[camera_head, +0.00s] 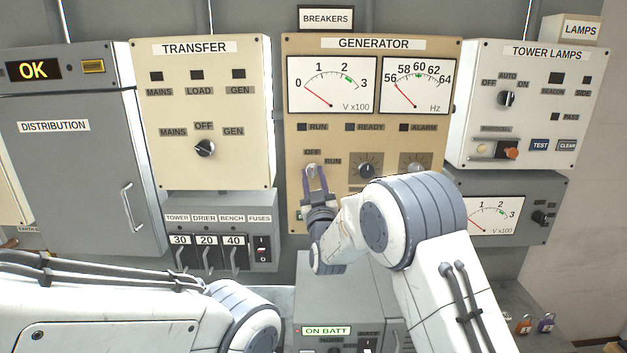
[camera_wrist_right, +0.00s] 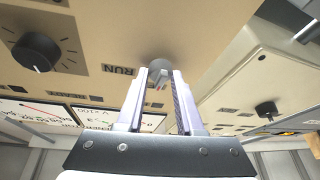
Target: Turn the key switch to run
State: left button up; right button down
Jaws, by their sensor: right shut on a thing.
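The key switch (camera_head: 312,170) is on the cream GENERATOR panel, below the OFF label and left of the RUN label. My right gripper (camera_head: 316,178) reaches up to it from below, its fingers on either side of the key. In the right wrist view the round key switch (camera_wrist_right: 158,68) sits between the two fingertips (camera_wrist_right: 160,76), and the fingers are shut on it. The fingers partly hide the key, so I cannot tell which label it points to. The RUN label (camera_wrist_right: 118,70) shows upside down beside it. My left gripper is out of view.
Right of the key is a black knob (camera_head: 366,171), with another knob (camera_head: 412,168) beyond it, partly behind my right arm. The TRANSFER panel (camera_head: 238,100) stands to the left. Both generator meters (camera_head: 331,85) read at their low ends. A grey ON BATT unit (camera_head: 345,300) stands below.

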jog(key=m+h+b, duration=0.2)
jog(key=m+b, duration=0.2)
jog(key=m+h+b, duration=0.3)
jog(key=m+b, duration=0.2)
jog(key=m+h+b, duration=0.2)
jog(key=m+b, duration=0.2)
jog(key=m, duration=0.1)
jog(key=shift+a+f+b, duration=0.1)
jog(key=shift+a+b, duration=0.25)
jog(key=shift+a, duration=0.05)
jog(key=shift+m+g+h+b, duration=0.4)
jog(key=shift+m+g+h, duration=0.4)
jog(key=shift+m, duration=0.7)
jog(key=shift+h, duration=0.3)
jog(key=shift+r, duration=0.2)
jog(key=c, duration=0.5)
grip_release()
jog(key=shift+c, duration=0.2)
